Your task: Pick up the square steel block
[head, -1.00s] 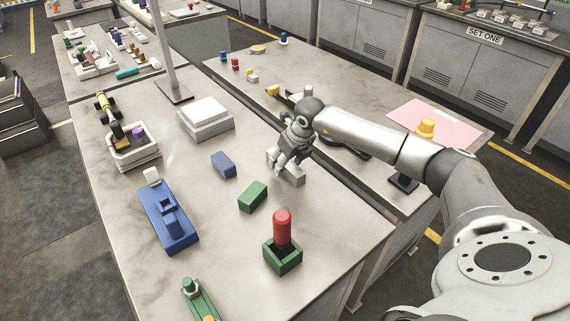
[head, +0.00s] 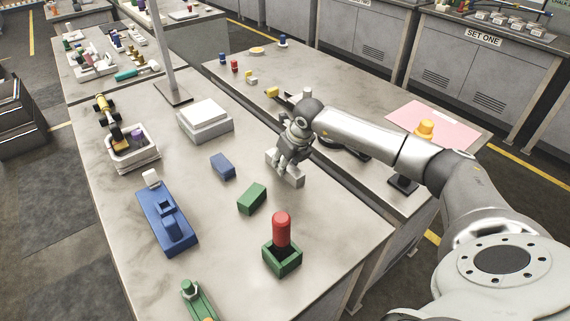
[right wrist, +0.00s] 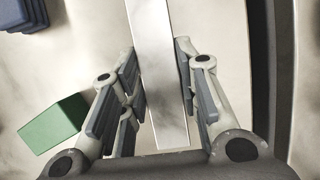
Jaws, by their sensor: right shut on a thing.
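The square steel block (head: 294,180) is a pale grey bar lying on the near table (head: 330,230), close to its right edge. My right gripper (head: 285,164) reaches down over it and hides part of its top. In the right wrist view the steel block (right wrist: 162,120) runs between the two fingers of my right gripper (right wrist: 158,62), with pads against both sides. The gripper is shut on the block, which appears to be still on the table. My left gripper is not in view.
A green block (head: 252,198) and a blue block (head: 223,165) lie left of the gripper. A red cylinder (head: 281,229) stands in a green square holder (head: 283,260) nearer me. A grey-white box (head: 206,122) sits further back. A dark gap separates the far table.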

